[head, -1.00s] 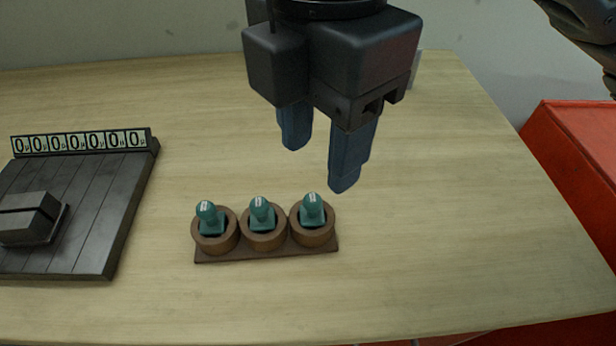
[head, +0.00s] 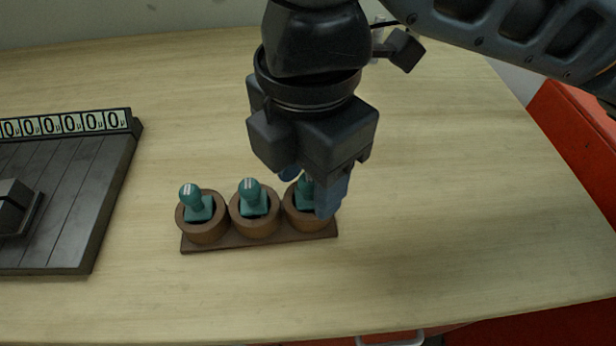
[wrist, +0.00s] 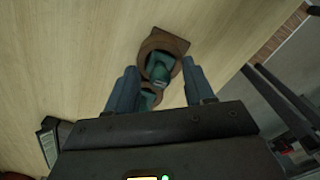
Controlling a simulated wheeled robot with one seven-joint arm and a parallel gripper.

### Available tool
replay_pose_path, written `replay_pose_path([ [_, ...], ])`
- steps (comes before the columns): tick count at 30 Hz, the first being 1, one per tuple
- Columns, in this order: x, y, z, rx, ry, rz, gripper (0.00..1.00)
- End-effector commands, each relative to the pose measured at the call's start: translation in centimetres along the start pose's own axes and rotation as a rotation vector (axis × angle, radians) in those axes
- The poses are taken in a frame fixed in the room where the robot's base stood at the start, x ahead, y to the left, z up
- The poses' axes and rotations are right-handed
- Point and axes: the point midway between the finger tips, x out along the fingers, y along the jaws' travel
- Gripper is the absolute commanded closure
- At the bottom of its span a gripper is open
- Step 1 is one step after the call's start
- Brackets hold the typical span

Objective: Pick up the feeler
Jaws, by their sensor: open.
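Three teal feelers with rounded heads and pale marks sit upright in round wooden cups: left (head: 196,203), middle (head: 252,198) and right (head: 304,193). The marks are too small to read, so I cannot tell which one is meant. The cups stand on a brown wooden base (head: 215,246). My gripper (head: 311,188) is open over the right cup, its blue fingers on either side of the right feeler, partly hiding it. In the wrist view that feeler (wrist: 159,70) lies between the fingertips, with another feeler (wrist: 148,99) partly hidden nearer the palm.
A dark slatted board (head: 75,205) with a row of number plates (head: 62,126) and a grey block (head: 12,206) lies at the left. A red cabinet (head: 575,140) stands beyond the table's right edge. The wooden table (head: 440,220) is clear right of the cups.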

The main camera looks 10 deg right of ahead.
Motion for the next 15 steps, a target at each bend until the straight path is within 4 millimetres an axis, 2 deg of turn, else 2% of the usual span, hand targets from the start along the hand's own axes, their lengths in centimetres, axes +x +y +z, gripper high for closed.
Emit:
replay_pose_path([
  [7,0.12,0.01,0.01,0.0,0.0,0.0,0.48],
  [15,0.11,0.01,0.01,0.0,0.0,0.0,0.74],
])
